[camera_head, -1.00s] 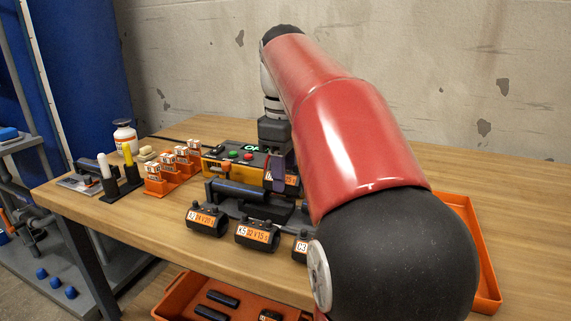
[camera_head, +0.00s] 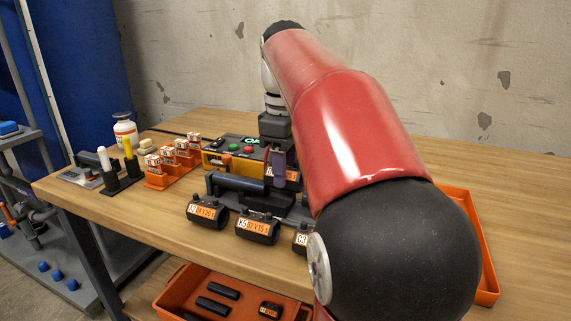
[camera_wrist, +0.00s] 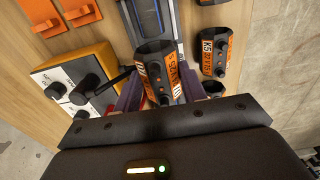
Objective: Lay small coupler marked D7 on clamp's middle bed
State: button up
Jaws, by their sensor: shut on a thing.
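My gripper (camera_wrist: 158,92) is shut on a small black coupler (camera_wrist: 155,62) with an orange label; its purple fingers sit on both sides of it. In the head view, a purple finger of my gripper (camera_head: 279,166) and part of the orange label show at the clamp, beside my red arm. The clamp (camera_head: 264,202) is dark, with a dark pipe (camera_head: 238,185) lying in its left side. In the wrist view, the pipe (camera_wrist: 165,18) runs beyond the held coupler. The coupler hides the middle bed; I cannot tell if they touch.
Couplers marked K5 (camera_head: 257,229) and C3 (camera_head: 300,239) and another coupler (camera_head: 207,213) stand along the front. A yellow control box (camera_head: 214,160) is behind the clamp. Orange holders (camera_head: 158,178), marker pens and a white bottle (camera_head: 125,133) are left. An orange bin (camera_head: 180,293) is below.

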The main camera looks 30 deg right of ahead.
jog(key=shift+f, duration=0.1)
jog(key=shift+f, duration=0.45)
jog(key=shift+f+b, duration=0.1)
jog(key=shift+b, duration=0.25)
jog(key=shift+f+b, duration=0.5)
jog(key=shift+f, duration=0.3)
jog(key=shift+f, duration=0.3)
dwell(0.4)
jog(key=o, duration=1.1)
jog(key=shift+o, duration=0.6)
jog(key=shift+r, duration=0.1)
